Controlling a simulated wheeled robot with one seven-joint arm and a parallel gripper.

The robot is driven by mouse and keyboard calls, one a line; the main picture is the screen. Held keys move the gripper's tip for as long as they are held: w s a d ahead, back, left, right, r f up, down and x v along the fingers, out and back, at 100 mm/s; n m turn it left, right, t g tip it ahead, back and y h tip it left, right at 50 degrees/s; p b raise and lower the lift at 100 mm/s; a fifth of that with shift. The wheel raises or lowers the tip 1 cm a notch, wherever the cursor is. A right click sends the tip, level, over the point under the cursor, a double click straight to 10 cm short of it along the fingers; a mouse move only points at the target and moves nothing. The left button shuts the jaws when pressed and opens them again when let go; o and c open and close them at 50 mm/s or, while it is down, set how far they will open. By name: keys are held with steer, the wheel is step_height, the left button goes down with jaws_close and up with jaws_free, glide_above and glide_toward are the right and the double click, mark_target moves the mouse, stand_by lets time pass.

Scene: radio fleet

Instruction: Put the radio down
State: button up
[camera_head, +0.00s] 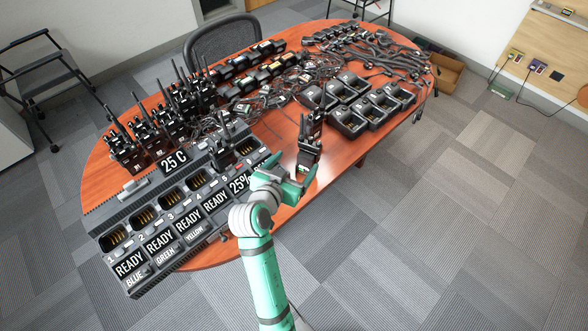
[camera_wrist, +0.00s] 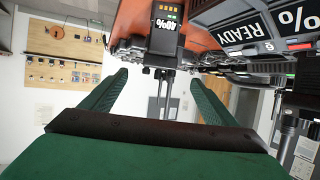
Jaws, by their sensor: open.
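A black handheld radio (camera_head: 309,146) stands upright on the orange-brown table (camera_head: 281,134), near its front edge, with its antenna up. In the wrist view, which looks upside down, a radio (camera_wrist: 167,24) with a 40% label shows just beyond the fingertips, with its antenna pointing down the picture. My green gripper (camera_head: 296,170) is open at the table's front edge, close in front of the radio. In the wrist view the two fingers of my gripper (camera_wrist: 160,80) are spread with nothing held between them. Whether a fingertip touches the radio, I cannot tell.
Upright radios (camera_head: 170,112) crowd the left side. Small chargers (camera_head: 349,117) and cables (camera_head: 375,52) cover the right and back.

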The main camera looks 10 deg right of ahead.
steer(key=s+a+f+n+y, duration=0.1)
steer(key=s+f, duration=0.1)
steer(key=s+a+f+n+y, duration=0.1)
steer(key=s+f, duration=0.2)
steer(key=s+a+f+n+t+y, duration=0.1)
steer(key=s+a+f, duration=0.1)
steer(key=s+f, duration=0.1)
steer(key=shift+f, duration=0.15)
steer(key=s+a+f+n+t+y, duration=0.1)
steer(key=s+a+n+y, duration=0.15)
steer(key=s, duration=0.75)
steer(key=s+a+f+n+t+y, duration=0.1)
steer(key=s+a+y, duration=0.15)
steer(key=s, duration=0.85)
steer(key=s+r+t, duration=0.1)
steer(key=s+r, duration=0.5)
steer(key=s, duration=0.3)
steer(key=shift+s+d, duration=0.2)
steer(key=shift+s, duration=0.1)
